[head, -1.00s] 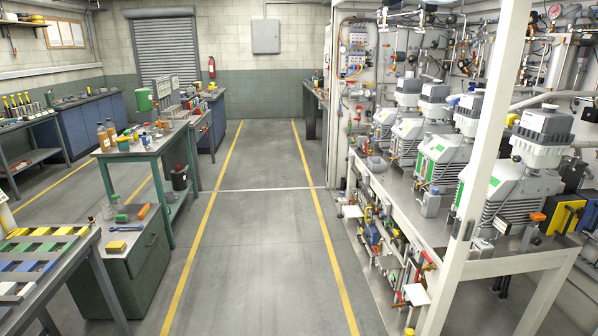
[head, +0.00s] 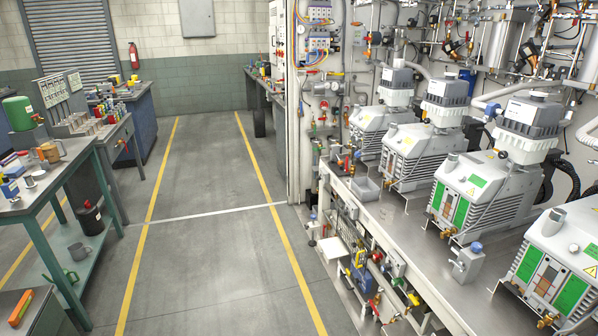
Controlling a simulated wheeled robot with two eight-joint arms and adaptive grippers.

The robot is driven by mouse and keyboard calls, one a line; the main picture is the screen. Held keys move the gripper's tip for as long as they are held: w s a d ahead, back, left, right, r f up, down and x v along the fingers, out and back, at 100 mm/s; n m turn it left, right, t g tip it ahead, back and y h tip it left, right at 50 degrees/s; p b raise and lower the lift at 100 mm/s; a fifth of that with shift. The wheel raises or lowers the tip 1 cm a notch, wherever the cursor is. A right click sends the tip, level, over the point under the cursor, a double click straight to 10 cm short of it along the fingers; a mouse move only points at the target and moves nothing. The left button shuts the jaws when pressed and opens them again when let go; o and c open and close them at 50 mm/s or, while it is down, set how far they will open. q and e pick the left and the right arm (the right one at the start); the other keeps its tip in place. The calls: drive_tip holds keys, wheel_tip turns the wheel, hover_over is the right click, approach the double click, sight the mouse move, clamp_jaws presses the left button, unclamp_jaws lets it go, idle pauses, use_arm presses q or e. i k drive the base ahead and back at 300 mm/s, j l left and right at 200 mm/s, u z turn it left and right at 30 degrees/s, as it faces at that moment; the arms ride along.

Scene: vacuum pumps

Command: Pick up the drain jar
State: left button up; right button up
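I cannot tell for certain which thing is the drain jar. A small grey, box-like vessel with a blue cap (head: 467,262) stands upright on the pump bench (head: 395,258), in front of one of the pumps. A shallow grey open container (head: 365,188) sits further back on the same bench, near its left end. Several grey vacuum pumps with green panels (head: 465,195) stand in a row along the bench. Neither of my grippers shows in the head view.
A clear aisle between yellow floor lines (head: 262,170) runs ahead. Valves and pipes (head: 375,275) stick out along the bench's front edge. A green table (head: 40,190) with mugs and a green canister (head: 18,113) stands on the left. A dark bin (head: 90,218) sits on its lower shelf.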

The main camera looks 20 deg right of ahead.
sight(387, 213)
drive_tip(key=i+z, duration=0.4)
drive_tip(key=i+j+z, duration=0.4)
drive_tip(key=i, duration=0.2)
drive_tip(key=i+j+z, duration=0.55)
drive_tip(key=z, duration=0.3)
drive_tip(key=i+j+z, duration=0.25)
drive_tip(key=z, duration=0.2)
drive_tip(key=i+j+z, duration=0.3)
drive_tip(key=z, duration=0.15)
drive_tip(key=i+j+z, duration=0.15)
drive_tip(key=j+z, duration=0.75)
drive_tip(key=i+j+z, duration=0.1)
drive_tip(key=j+z, duration=0.7)
drive_tip(key=j, duration=0.25)
drive_tip(key=k+j+z, duration=0.15)
drive_tip(key=j+z, duration=0.25)
drive_tip(key=j, duration=0.15)
